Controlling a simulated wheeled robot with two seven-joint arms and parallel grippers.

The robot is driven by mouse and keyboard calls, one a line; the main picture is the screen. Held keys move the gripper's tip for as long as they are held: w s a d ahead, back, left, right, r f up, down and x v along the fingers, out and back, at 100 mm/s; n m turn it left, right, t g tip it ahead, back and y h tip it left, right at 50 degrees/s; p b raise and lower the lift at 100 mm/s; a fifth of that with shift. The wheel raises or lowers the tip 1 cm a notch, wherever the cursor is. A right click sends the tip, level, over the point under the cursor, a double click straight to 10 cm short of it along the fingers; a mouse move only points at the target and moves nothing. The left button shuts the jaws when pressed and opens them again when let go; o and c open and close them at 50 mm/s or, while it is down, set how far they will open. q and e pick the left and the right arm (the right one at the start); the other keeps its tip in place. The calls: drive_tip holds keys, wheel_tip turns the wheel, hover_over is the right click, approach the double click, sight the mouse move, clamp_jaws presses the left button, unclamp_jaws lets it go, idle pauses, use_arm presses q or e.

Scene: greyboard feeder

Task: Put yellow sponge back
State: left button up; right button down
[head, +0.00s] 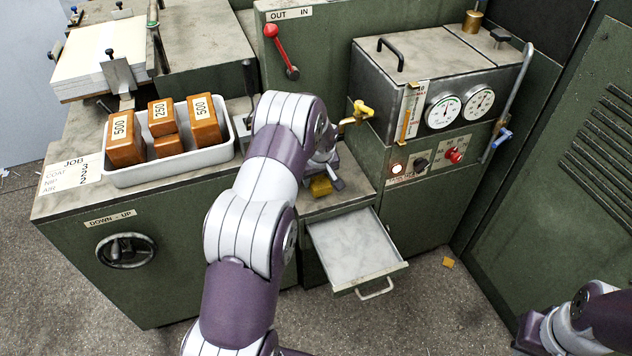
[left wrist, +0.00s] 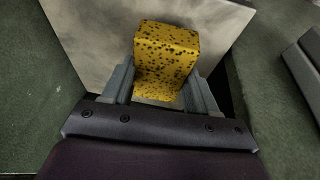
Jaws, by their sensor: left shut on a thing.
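The yellow sponge (head: 321,186) is a small block with dark pores. In the left wrist view the sponge (left wrist: 166,52) sits between the two fingers of my left gripper (left wrist: 163,88), which is shut on it. In the head view my left gripper (head: 328,184) is over the metal shelf (head: 352,180), just behind the open drawer (head: 352,243); my arm partly hides it. I cannot tell whether the sponge touches the shelf. My right arm shows at the lower right, but its fingers are not in view.
The open drawer looks empty and sticks out below the shelf. A brass tap (head: 357,114) juts out above the shelf. A white tray (head: 172,172) with several orange weight blocks stands at left. A small yellow piece (head: 448,262) lies on the floor.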

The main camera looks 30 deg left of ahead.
use_arm(q)
drive_tip(key=shift+f, duration=0.95)
drive_tip(key=shift+f, duration=0.15)
drive_tip(key=o, duration=1.4)
